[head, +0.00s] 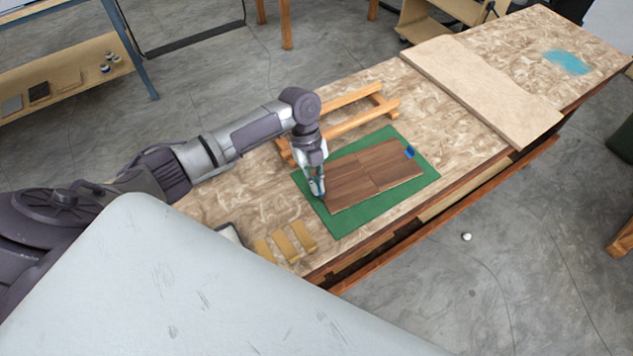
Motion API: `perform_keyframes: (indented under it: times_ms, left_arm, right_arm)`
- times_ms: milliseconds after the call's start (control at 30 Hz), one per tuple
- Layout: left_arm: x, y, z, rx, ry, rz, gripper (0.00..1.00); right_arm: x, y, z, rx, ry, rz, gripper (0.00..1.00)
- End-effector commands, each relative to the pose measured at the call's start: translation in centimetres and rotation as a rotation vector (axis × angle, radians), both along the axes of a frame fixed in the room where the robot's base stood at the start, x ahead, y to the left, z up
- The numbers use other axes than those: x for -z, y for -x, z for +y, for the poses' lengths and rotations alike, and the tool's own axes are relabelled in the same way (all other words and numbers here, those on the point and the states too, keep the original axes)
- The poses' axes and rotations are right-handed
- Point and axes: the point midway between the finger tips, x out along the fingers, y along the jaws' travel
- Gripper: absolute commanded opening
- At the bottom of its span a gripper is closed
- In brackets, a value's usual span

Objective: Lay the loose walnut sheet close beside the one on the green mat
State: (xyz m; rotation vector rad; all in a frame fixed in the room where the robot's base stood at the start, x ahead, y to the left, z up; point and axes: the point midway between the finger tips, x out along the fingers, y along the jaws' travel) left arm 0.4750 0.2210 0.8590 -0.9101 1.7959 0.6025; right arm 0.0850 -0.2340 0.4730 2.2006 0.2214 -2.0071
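Two walnut sheets lie on the green mat (342,222), with a thin seam between them. The left walnut sheet (348,190) lies nearest my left gripper. The right walnut sheet (396,168) has a small piece of blue tape (409,152) at its far right corner. The sheets look flat and side by side; I cannot tell if their edges touch. My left gripper (317,190) points down at the left edge of the left sheet. Its fingertips are too small to show whether they are open or shut on that edge. My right gripper is not in view.
A wooden frame (355,120) lies behind the mat. Several small tan blocks (283,243) lie at the front left of the bench (460,135). A pale board (485,90) lies across the bench to the right, with a blue patch (567,62) beyond it.

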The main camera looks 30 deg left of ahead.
Motion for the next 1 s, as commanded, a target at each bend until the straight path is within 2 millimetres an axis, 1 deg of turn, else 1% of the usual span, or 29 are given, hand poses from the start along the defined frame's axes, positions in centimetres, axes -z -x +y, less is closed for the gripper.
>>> perform_keyframes:
  times_ms: [433,500,633,833,867,900,1000]
  left_arm:
    - [0.08,-0.01,0.00,0.000,0.000,0.000,0.00]
    - [0.07,-0.02,0.01,0.000,0.000,0.000,0.14]
    - [0.07,-0.02,0.01,0.000,0.000,0.000,0.35]
    - [0.07,-0.01,0.02,0.000,0.000,0.000,0.35]
    - [0.08,-0.01,0.02,0.000,0.000,0.000,0.39]
    - [0.08,-0.01,0.02,0.000,0.000,0.000,0.45]
    - [0.09,-0.01,0.03,0.000,0.000,0.000,0.60]
  right_arm:
    - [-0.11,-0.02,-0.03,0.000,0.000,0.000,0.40]
    - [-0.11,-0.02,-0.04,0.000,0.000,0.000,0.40]
    - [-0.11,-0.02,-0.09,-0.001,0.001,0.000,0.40]
    - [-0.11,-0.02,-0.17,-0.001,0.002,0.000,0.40]
    - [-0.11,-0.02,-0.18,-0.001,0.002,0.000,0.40]
    - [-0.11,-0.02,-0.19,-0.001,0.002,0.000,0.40]
    - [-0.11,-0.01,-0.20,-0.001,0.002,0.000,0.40]
